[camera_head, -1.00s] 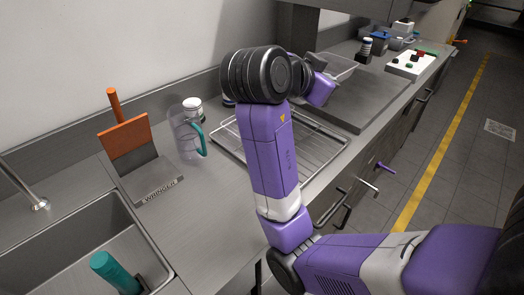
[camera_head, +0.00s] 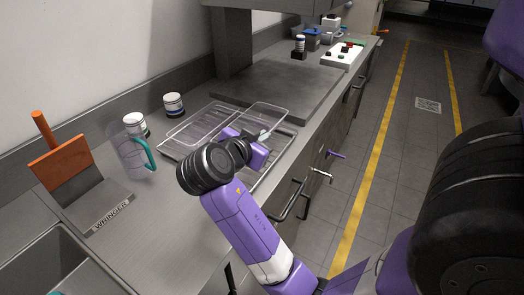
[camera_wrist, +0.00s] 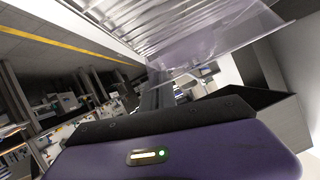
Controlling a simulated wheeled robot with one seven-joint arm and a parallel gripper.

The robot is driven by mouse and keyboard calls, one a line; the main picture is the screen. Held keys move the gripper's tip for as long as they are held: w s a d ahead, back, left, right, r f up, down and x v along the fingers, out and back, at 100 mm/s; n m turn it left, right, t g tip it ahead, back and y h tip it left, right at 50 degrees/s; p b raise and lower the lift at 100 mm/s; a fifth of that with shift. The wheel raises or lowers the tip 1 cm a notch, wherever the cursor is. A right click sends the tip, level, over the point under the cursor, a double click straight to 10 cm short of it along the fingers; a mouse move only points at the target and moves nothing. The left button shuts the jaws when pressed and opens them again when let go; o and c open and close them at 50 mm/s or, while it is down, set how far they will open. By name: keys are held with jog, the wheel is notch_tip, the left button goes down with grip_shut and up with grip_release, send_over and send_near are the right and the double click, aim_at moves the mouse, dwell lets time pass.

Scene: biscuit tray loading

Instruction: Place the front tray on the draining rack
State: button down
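The clear tray (camera_head: 205,122) is over the draining rack in the head view, tilted. It also fills the top of the wrist view (camera_wrist: 215,38), close to the finger ends. My gripper (camera_head: 264,137) is at the tray's right-hand side and appears shut on its rim. The fingers are small and partly hidden by my wrist. The wire draining rack (camera_head: 168,152) lies on the counter, partly hidden behind the tray and my arm. I cannot tell whether the tray touches the rack.
A clear jug (camera_head: 128,152) with a teal handle and two white jars (camera_head: 174,104) stand left of the rack. The wringer stand (camera_head: 95,205) and sink are nearer. A bare grey slab (camera_head: 275,88) lies beyond the rack, with a white board (camera_head: 343,55) farther back.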

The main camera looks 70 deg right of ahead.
jog(key=shift+f, duration=2.2)
jog(key=shift+f+b, duration=0.15)
jog(key=shift+b, duration=0.15)
jog(key=c, duration=1.7)
grip_release()
jog(key=shift+r, duration=0.3)
jog(key=v, duration=1.2)
jog(key=shift+f, duration=0.2)
jog(key=shift+s, duration=0.1)
